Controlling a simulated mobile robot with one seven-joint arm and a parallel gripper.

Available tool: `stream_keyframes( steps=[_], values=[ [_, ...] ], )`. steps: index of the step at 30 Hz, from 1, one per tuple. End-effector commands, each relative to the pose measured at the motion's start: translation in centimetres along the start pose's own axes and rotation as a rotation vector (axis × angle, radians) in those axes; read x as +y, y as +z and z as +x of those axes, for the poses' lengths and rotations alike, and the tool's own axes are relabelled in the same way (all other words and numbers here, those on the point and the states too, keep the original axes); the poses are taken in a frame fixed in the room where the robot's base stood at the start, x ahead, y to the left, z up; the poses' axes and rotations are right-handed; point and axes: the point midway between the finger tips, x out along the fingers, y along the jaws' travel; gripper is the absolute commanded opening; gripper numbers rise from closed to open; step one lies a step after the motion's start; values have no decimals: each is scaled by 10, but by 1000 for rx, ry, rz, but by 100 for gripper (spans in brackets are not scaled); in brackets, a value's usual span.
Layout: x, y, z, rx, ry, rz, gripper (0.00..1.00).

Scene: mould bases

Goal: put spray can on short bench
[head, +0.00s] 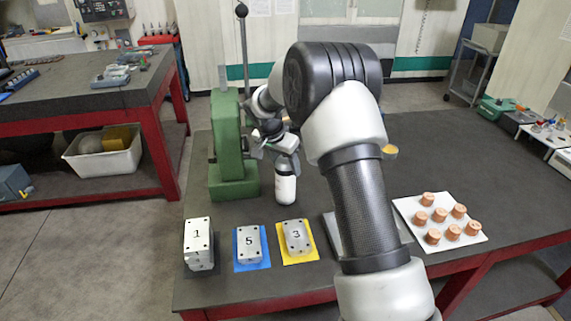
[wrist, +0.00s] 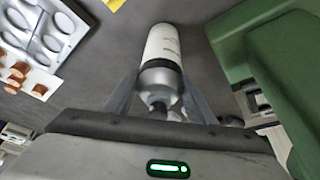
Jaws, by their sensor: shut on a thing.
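The spray can (head: 286,187) is white with a grey shoulder and is upright beside the green press on the near dark-topped bench (head: 330,172). My gripper (head: 285,152) is shut on the can near its top, coming from above. In the wrist view the can (wrist: 161,48) lies between the two fingers (wrist: 158,100). I cannot tell whether the can's base touches the bench top. A second dark-topped bench with red legs (head: 95,98) stands at the left. The frames do not label either bench as the short one.
A green press (head: 231,145) stands close left of the can. Numbered metal blocks 1 (head: 198,243), 5 (head: 249,243) and 3 (head: 296,237) line the front. A white board with copper pieces (head: 410,208) lies at right. Open floor (head: 90,255) lies at lower left.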

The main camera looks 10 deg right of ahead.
Motion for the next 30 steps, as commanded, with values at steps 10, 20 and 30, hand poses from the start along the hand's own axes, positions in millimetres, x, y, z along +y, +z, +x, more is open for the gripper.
stream_keyframes(
  steps=[10,20,30],
  values=[
    [0,1,2,0,0,1,66],
    [0,0,1,0,0,0,69],
    [-1,-1,-50,4,-4,0,69]
  ],
)
